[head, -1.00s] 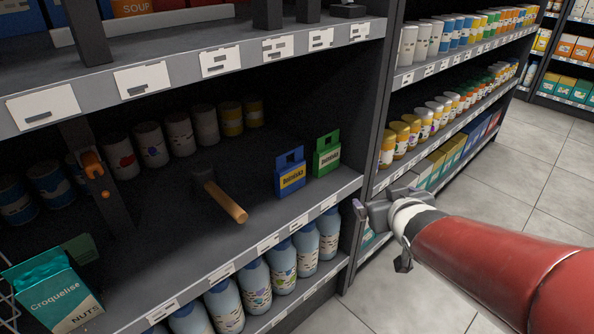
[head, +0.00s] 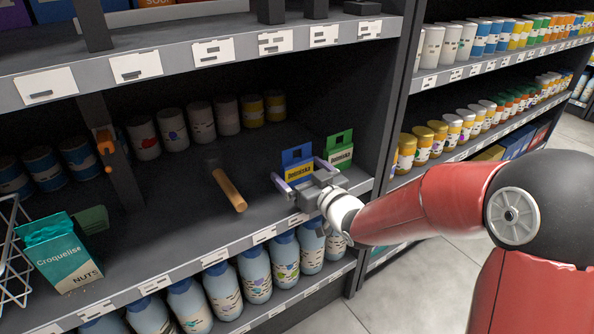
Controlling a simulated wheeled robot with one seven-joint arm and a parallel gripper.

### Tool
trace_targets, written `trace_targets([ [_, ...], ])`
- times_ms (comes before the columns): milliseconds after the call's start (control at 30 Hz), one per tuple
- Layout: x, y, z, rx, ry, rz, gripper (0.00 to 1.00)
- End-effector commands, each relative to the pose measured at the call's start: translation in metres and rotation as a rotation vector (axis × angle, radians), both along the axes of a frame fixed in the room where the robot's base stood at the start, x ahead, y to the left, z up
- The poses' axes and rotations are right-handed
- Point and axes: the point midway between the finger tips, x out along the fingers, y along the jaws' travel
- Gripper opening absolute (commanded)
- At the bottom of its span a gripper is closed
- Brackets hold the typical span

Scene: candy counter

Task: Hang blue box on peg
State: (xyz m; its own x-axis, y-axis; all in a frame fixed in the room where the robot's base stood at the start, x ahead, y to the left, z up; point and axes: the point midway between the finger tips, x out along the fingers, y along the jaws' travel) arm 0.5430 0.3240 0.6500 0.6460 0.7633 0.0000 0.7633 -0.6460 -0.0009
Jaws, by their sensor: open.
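The blue box (head: 297,158) stands upright on the middle shelf, with a yellow label and a hang hole in its top tab. My gripper (head: 298,178) is open, with its two fingers pointing toward the box's front; I cannot tell whether they touch it. The fingers and palm hide the box's lower part. A wooden peg (head: 230,190) sticks out from a dark mount to the left of the box. Nothing hangs on it.
A green box (head: 340,150) stands close to the right of the blue one. Another orange-tipped peg (head: 105,145) is on a post at left. A teal Croquelise box (head: 62,255) is at lower left. Several cans (head: 200,122) line the shelf's back. The upper shelf edge (head: 240,48) is overhead.

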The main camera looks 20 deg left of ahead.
Motion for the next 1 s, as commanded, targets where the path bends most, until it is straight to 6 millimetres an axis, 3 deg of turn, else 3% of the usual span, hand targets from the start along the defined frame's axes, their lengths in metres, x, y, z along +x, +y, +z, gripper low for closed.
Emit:
trace_targets([
  [133,0.0101,0.0125,0.0005,0.000,0.000,0.001,0.98],
  [400,0.0120,0.0140,0.0003,-0.001,-0.001,-0.001,0.97],
  [800,0.0118,0.0137,0.0005,-0.001,-0.001,-0.001,0.46],
  [1000,0.0118,0.0137,0.0013,-0.001,-0.001,-0.001,0.46],
])
